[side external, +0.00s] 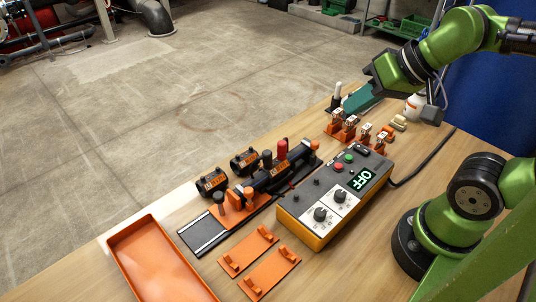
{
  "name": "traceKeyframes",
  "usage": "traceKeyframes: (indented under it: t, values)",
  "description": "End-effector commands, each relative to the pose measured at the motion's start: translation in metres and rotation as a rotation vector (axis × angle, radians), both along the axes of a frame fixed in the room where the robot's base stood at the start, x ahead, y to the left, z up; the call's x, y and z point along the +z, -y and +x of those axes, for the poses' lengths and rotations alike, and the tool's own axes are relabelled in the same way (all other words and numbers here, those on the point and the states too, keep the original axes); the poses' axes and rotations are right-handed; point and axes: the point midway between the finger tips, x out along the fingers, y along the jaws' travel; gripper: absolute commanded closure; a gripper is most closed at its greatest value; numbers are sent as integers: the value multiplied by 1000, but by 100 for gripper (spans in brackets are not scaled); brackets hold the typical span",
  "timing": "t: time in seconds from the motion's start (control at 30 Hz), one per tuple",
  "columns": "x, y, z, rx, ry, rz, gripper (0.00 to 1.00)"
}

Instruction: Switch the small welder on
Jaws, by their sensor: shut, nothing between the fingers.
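The small welder is a dark grey box with an orange-yellow lower body (285,207), standing on the wooden table right of centre. Its display (361,179) reads OFF in green. A green button (348,158) and a red button (338,167) sit on its top near the far end. Two white dials with black knobs (320,213) are at the near end. My gripper (374,78) is at the end of the green arm, above the far end of the table, beyond and well clear of the welder. It is shut and empty; its fingertips are hard to make out.
A clamp rig (262,187) with a dark pipe and red handle stands left of the welder. Black couplings (211,182), orange plates (269,275) and an orange tray (150,262) lie nearby. Small orange-holder parts (350,124) and a white bottle (413,106) stand behind. A black cable (425,162) runs right.

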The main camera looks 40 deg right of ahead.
Motion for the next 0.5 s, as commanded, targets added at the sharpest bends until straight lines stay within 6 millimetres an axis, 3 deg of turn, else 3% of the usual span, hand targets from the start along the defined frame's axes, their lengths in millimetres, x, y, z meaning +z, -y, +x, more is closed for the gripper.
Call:
traceKeyframes:
  t: [0.27, 0.5]
  values:
    - [-6, 4, 3, -14, -31, 3, 100]
    - [-22, 40, 27, -196, -233, 49, 100]
